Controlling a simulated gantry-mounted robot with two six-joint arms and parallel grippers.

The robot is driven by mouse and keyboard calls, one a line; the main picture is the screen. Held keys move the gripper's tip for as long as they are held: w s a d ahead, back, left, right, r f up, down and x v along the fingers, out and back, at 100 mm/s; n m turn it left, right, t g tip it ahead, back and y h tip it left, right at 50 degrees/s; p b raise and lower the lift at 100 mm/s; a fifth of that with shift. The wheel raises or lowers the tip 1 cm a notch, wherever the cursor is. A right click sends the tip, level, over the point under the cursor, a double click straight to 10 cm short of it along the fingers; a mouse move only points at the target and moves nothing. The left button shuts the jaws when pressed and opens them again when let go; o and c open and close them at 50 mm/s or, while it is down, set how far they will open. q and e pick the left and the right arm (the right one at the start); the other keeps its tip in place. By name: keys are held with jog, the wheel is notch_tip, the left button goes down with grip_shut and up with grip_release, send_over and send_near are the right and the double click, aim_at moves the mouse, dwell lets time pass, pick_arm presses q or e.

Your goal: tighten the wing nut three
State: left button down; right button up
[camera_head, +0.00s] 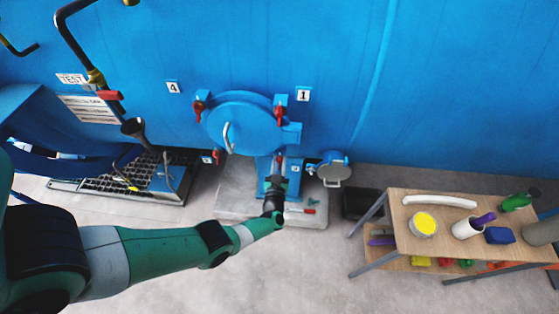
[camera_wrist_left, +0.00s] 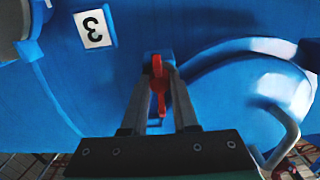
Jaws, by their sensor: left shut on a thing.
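The round blue door (camera_head: 243,122) of the autoclave is closed against the blue wall, with a pale curved handle (camera_head: 228,138) on it. Red wing nuts sit around its rim, one by label 4 (camera_head: 198,108) and one by label 1 (camera_head: 281,114). My left gripper (camera_head: 279,163) is at the door's lower right. In the left wrist view its fingers (camera_wrist_left: 160,78) are on either side of red wing nut three (camera_wrist_left: 158,88) and shut on it. The label 3 (camera_wrist_left: 95,28) is beside it, upside down. In the head view this nut is mostly hidden by the gripper.
A wooden table (camera_head: 400,240) with a yellow-topped container (camera_head: 424,224), a white cup (camera_head: 467,229) and other items stands at the right. A metal grating (camera_head: 90,188) lies at the left. A small round blue-rimmed port (camera_head: 333,172) sits right of my gripper. Open floor lies in front.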

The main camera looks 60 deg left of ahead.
pick_arm(q)
jog(key=c, duration=0.7)
grip_release()
jog(key=p+v, duration=0.3)
jog(key=v, duration=0.8)
jog(key=shift+s+d+p, duration=0.15)
jog(key=shift+d+p, duration=0.15)
jog(key=shift+p, duration=0.05)
